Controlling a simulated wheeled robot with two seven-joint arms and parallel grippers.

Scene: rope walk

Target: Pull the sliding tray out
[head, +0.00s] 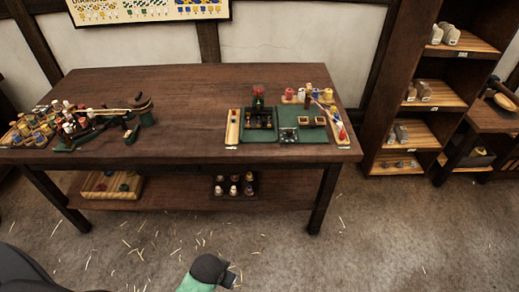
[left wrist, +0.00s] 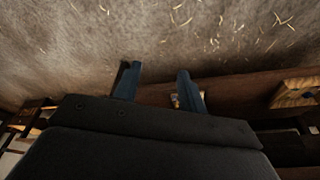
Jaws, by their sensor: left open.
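A light wooden tray (head: 96,193) with a few dark round items in it sits on the table's lower shelf at the left in the head view. A small dark tray (head: 234,195) with several bottles stands on the same shelf near the middle. I cannot tell which one slides. My left gripper (left wrist: 157,86) shows in the left wrist view with its two blue fingers apart and nothing held. The edge of a light wooden piece (left wrist: 296,92) lies to its right, apart from the fingers.
The dark table (head: 190,90) carries bottles and a green rope stand (head: 100,122) at left, and a green mat (head: 262,134) with trays at right. A tall shelf unit (head: 385,125) stands at right. The straw-littered floor (head: 380,240) in front is open.

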